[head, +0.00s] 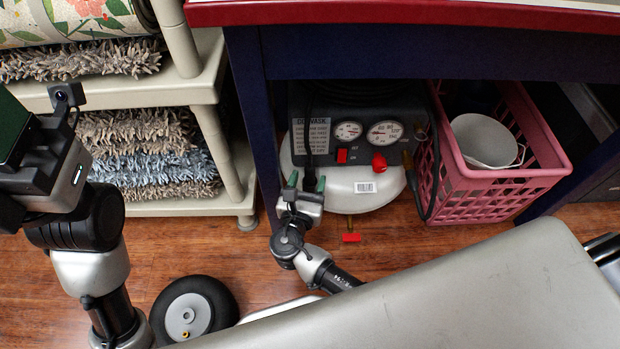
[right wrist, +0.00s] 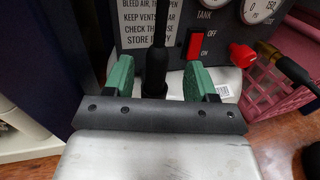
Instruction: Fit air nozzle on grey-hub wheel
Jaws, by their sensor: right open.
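The grey-hub wheel (head: 168,300) lies on the wooden floor, with a black tyre, a grey hub and a small brass-coloured valve. The compressor (head: 365,190) has a pale tank and a dark panel with two gauges. My right gripper (head: 306,182) is open at the tank's front left. In the right wrist view, a black handle-like piece with a cord (right wrist: 156,68) stands upright between the green fingertips, with gaps on both sides. I cannot tell whether it is the air nozzle. My left gripper (head: 14,135) is at the left edge, its fingers unclear.
A pink crate (head: 500,198) with a white bucket stands right of the compressor, under a red-topped table (head: 420,12). A beige shelf (head: 180,207) with rolled rugs is at the left. A red-handled drain valve (head: 351,238) hangs below the tank. Floor is free between shelf and wheel.

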